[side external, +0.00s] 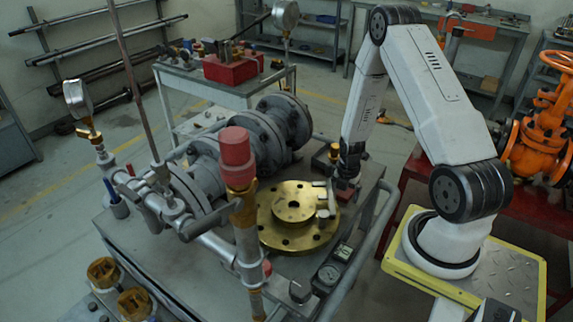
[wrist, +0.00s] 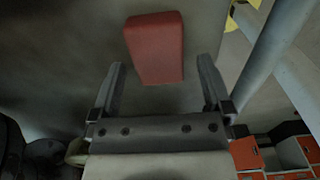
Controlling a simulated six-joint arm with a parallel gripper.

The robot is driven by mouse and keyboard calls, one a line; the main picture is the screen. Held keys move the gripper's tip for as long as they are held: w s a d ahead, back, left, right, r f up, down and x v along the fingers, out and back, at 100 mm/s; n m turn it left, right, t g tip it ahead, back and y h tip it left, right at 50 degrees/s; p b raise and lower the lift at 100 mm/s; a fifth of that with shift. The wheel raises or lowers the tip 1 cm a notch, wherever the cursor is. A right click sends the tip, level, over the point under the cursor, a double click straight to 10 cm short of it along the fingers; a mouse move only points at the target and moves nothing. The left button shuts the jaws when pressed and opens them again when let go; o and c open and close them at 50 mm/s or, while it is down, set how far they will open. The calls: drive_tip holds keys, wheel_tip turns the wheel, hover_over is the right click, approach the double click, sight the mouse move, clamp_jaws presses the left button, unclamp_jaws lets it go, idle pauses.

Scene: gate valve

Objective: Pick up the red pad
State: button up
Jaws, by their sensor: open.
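The red pad (wrist: 155,47) is a small red block with rounded edges. In the wrist view it lies on a grey surface, ahead of my gripper (wrist: 160,62) and a little left of the middle of the gap. Both fingers are wide apart, with visible space on each side of the pad. In the side view my gripper (side external: 349,178) points down at the cart top, right of the brass flange. A dark red patch, likely the pad (side external: 344,196), shows just under it. The fingers hide part of this spot, and contact cannot be told.
The brass flange (side external: 296,217) lies close to the left of my gripper. Grey valve bodies and pipes (side external: 205,160) stand behind it. A cart rail (side external: 372,232) runs along the right edge. A gauge (side external: 329,275) lies near the front.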

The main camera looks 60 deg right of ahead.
sight(344, 194)
drive_tip(key=c, duration=1.3)
drive_tip(key=shift+r, duration=0.15)
wheel_tip(344, 194, up, 18)
idle(0.4)
idle(0.4)
